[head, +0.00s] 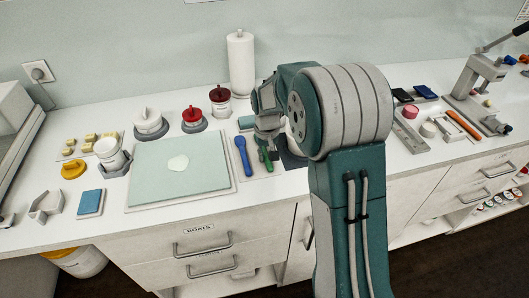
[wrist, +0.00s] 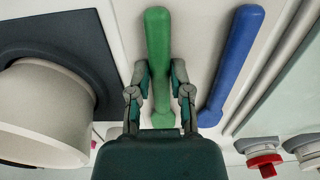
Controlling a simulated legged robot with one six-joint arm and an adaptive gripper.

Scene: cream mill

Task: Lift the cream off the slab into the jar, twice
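My gripper (head: 266,138) is low over the green spatula (head: 265,158), right of the slab. In the wrist view, my gripper's fingers (wrist: 160,80) are open on either side of the green spatula's handle (wrist: 158,30), which lies on the counter. Whether either finger touches it I cannot tell. A white jar-like vessel (wrist: 40,110) stands on a dark mat beside the gripper. Another white pot (head: 108,150) stands in a grey holder left of the slab. Which one is the jar I cannot tell.
A blue spatula (head: 243,155) lies between the slab and the green one. Red-lidded pots (head: 192,117) and a paper roll (head: 240,62) stand behind. A blue block (head: 90,202) lies front left. A lever press (head: 482,75) stands at right.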

